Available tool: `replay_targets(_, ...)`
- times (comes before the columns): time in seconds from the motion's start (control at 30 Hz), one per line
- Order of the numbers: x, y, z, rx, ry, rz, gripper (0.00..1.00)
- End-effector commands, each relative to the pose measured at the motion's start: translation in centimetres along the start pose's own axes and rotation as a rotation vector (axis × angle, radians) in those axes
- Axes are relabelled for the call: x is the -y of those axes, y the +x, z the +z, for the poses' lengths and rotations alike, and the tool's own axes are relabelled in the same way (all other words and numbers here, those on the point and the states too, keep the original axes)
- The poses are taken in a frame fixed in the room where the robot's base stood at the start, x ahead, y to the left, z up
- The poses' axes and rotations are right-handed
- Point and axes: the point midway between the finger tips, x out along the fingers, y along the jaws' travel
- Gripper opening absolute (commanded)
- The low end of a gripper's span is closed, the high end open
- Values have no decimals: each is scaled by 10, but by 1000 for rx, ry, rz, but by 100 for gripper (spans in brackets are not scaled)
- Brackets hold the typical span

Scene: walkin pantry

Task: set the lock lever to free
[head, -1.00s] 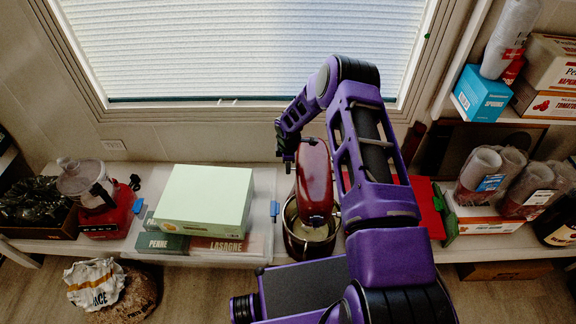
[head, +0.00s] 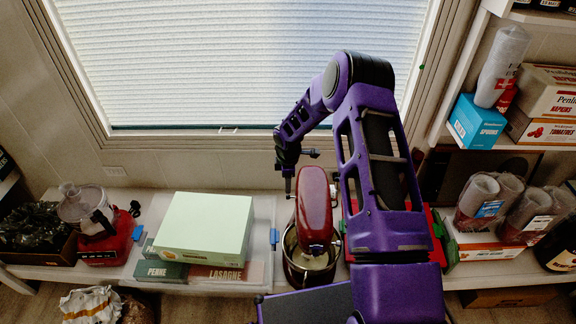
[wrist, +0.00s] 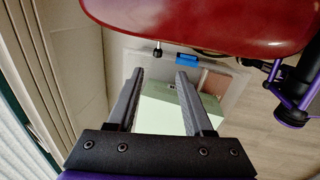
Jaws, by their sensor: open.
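The red stand mixer (head: 314,205) stands on the bench under the window, its head over a metal bowl (head: 291,262). In the wrist view the mixer's red head (wrist: 205,22) fills the top. A small dark knob on a short stem (wrist: 157,48), seemingly the lock lever, shows just below the head's edge. It lies beyond and roughly between my fingertips, apart from them. My gripper (wrist: 160,74) is open with nothing between its fingers. In the head view my gripper (head: 288,184) points down beside the mixer's left rear. The lever is not distinguishable there.
A pale green box (head: 205,225) sits left of the mixer on a clear tray with blue clips. A red food processor (head: 105,240) stands further left. Shelves with boxes and cups (head: 490,200) are at right. The window blind (head: 250,60) is behind my arm.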

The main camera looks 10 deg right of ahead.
Motion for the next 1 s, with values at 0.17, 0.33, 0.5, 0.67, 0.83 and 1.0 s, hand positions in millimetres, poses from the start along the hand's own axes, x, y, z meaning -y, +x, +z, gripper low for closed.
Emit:
replay_targets(0.17,-1,-45,1,1,2,2,52)
replay_targets(0.33,0,-72,0,0,1,-1,52)
replay_targets(0.5,1,-84,0,1,0,-2,52)
replay_targets(0.67,1,-86,0,1,0,-2,52)
replay_targets(0.83,1,-86,0,1,0,-2,52)
replay_targets(1.0,1,-86,0,1,0,-2,52)
